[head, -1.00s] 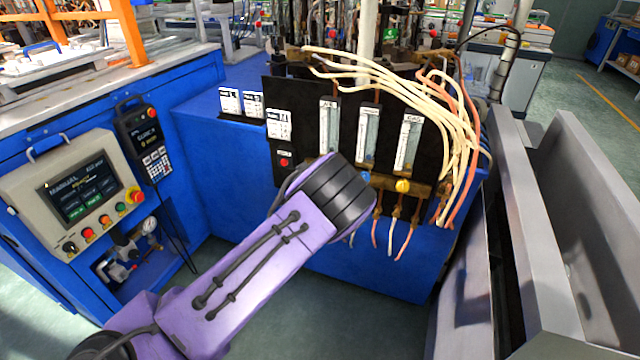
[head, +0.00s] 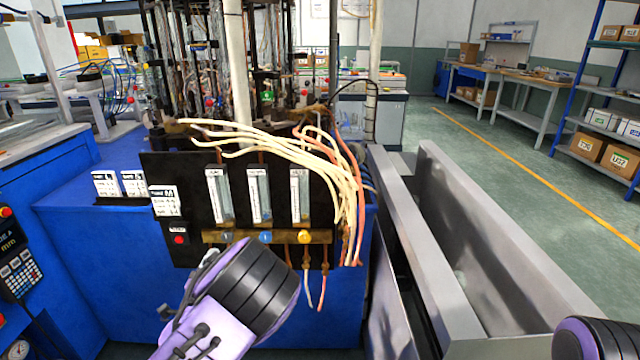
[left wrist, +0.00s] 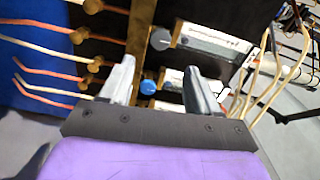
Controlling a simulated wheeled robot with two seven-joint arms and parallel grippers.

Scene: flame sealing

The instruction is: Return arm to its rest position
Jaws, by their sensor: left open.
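My left arm comes in from the bottom of the head view, and its black-and-purple wrist (head: 245,290) is in front of the flowmeter panel. The fingers are hidden there. In the left wrist view my left gripper (left wrist: 160,82) is open, its two grey fingers apart with nothing held. Beyond them are a grey knob (left wrist: 160,39) and a blue knob (left wrist: 148,87) on the brass bar. In the head view the black flowmeter panel (head: 335,205) carries the blue knob (head: 265,237) and a yellow knob (head: 304,237). My right gripper is out of view.
Pale and orange hoses (head: 340,170) arch over the panel and hang at its right. A blue machine body (head: 100,260) stands behind my arm. A grey metal trough (head: 470,250) lies to the right. Open floor (head: 520,165) lies beyond it.

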